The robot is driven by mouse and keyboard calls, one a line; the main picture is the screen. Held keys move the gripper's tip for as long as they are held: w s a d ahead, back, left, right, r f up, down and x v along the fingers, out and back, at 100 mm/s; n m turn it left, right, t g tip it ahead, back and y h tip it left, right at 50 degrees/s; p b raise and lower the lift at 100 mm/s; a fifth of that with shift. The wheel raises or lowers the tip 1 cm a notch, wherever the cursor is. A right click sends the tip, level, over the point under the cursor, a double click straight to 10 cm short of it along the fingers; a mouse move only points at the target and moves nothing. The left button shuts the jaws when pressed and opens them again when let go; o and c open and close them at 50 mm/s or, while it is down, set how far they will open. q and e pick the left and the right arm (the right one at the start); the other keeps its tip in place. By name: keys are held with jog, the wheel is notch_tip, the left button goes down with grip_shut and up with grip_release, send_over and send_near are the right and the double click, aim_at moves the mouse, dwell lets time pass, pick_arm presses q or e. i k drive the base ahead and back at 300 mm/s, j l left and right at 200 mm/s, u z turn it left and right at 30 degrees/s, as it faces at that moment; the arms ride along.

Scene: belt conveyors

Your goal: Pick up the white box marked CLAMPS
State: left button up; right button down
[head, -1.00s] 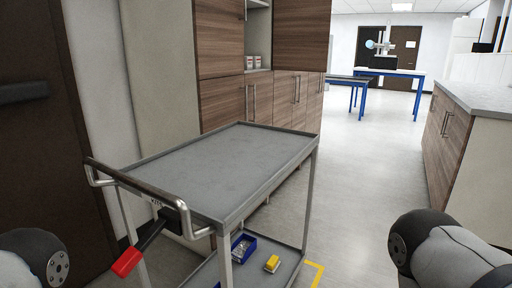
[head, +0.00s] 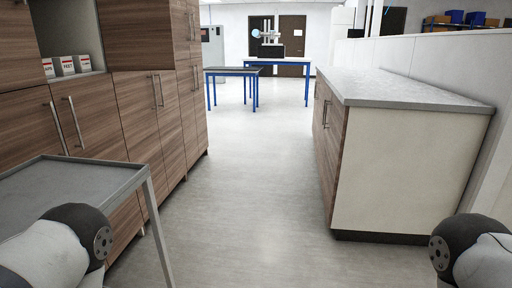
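Three small white boxes with red and dark labels stand in a row in an open cabinet niche at the upper left of the head view: a left box (head: 48,68), a middle box (head: 64,66) and a right box (head: 83,64). The labels are too small to read surely, so I cannot tell which one says CLAMPS. Neither gripper is in view; only rounded links of my arms show at the lower left and lower right.
A grey cart (head: 70,187) stands at lower left, in front of the wood-fronted cabinets (head: 95,110). A counter (head: 400,92) stands on the right. Clear floor (head: 245,190) runs between them to blue-legged tables (head: 233,71) at the back.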

aim_at(82, 63)
jog(key=i+l, duration=0.1)
jog(key=i, duration=0.5)
jog(key=i+l, duration=0.1)
jog(key=i, duration=0.5)
jog(key=i+l+u, duration=0.1)
jog(key=i, duration=0.5)
jog(key=i+l, duration=0.2)
jog(key=i, duration=0.4)
jog(key=i+u, duration=0.25)
jog(key=u, duration=0.15)
jog(key=i+u, duration=0.4)
jog(key=i+l+u, duration=0.15)
jog(key=u, duration=0.25)
jog(key=i+l+u, duration=0.2)
jog(key=u, duration=0.2)
jog(key=i+l+u, duration=0.2)
jog(key=u, duration=0.2)
jog(key=i+l+u, duration=0.15)
jog(key=l+u, duration=0.15)
jog(key=i+l+u, duration=0.15)
jog(key=l+u, duration=0.15)
jog(key=i+l+u, duration=0.1)
jog(key=l+u, duration=0.15)
jog(key=l, duration=0.15)
jog(key=l+u, duration=0.3)
jog(key=k+l, duration=0.2)
